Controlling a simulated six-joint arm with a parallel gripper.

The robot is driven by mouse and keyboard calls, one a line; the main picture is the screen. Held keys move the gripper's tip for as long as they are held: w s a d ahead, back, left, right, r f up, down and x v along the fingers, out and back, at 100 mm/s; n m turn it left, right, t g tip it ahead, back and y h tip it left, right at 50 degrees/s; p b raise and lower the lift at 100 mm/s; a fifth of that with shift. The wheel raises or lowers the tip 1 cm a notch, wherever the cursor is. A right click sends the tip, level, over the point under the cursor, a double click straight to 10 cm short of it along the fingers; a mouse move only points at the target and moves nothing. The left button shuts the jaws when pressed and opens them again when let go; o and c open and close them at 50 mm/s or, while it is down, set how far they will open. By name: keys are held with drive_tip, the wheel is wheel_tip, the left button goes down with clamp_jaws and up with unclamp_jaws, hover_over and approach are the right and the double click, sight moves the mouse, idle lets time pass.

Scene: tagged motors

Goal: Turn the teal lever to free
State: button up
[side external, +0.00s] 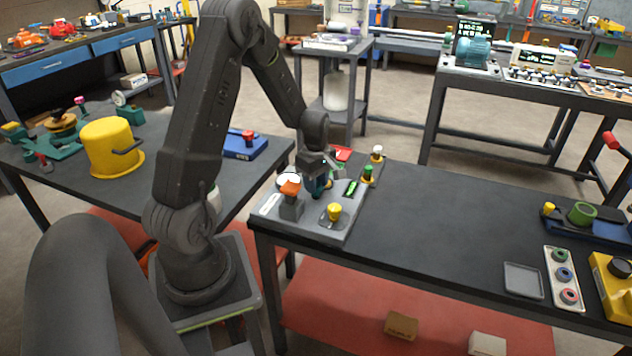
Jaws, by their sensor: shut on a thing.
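A grey control panel (325,230) lies on the left end of the dark workbench. The teal lever (318,187) stands on it, a small dark teal shape partly hidden by my gripper. My gripper (321,177) reaches down from above and is shut on the teal lever. The lever's exact angle and any free mark are too small or hidden to tell.
On the same panel, an orange-topped lever (290,188) stands just left of my gripper and a yellow knob (334,212) in front. A green-capped post (368,174) and a cream-capped post (377,153) stand at right. The bench middle (440,220) is clear.

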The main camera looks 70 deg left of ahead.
drive_tip(key=shift+m, duration=0.3)
drive_tip(key=m, duration=0.3)
drive_tip(key=shift+m, duration=0.4)
drive_tip(key=m, duration=0.9)
drive_tip(key=shift+m, duration=2)
drive_tip(key=o, duration=0.9)
drive_tip(key=shift+r, duration=0.15)
